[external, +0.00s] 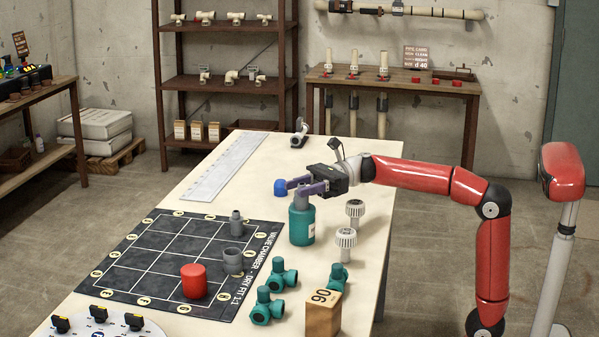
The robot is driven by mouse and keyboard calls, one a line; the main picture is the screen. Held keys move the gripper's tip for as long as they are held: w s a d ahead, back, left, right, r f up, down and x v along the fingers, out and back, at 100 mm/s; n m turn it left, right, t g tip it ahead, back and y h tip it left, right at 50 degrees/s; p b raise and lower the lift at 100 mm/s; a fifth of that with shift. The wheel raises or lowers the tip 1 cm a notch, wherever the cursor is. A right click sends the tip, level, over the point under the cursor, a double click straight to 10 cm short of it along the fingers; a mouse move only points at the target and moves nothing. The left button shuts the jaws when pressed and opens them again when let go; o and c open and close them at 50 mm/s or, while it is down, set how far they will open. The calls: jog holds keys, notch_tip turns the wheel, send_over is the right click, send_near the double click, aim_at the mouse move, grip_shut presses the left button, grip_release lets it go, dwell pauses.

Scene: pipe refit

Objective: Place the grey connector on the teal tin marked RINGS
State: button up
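A teal tin (302,226) stands upright on the table beside the mat; its pale label is turned mostly away and I cannot read it. My gripper (290,188) is over the tin's top, with its purple fingers pointing left. A blue rounded piece (280,187) shows at the fingertips; whether they grip it is too small to tell. A narrow-topped grey fitting (236,224) stands on the dark mat, and a wider grey cup-shaped fitting (233,257) is in front of it. Which one is the connector I cannot tell. Both are apart from my gripper.
A red cylinder (194,281) stands on the mat (150,268). Several teal valves (268,306), two white-topped knobs (346,239) and a wooden block (323,313) are at the front right. A ruler (222,167) lies at the back left. A grey part (299,136) lies at the far end.

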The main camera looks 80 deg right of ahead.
jog(key=v, duration=1.2)
jog(key=shift+s+r, duration=0.15)
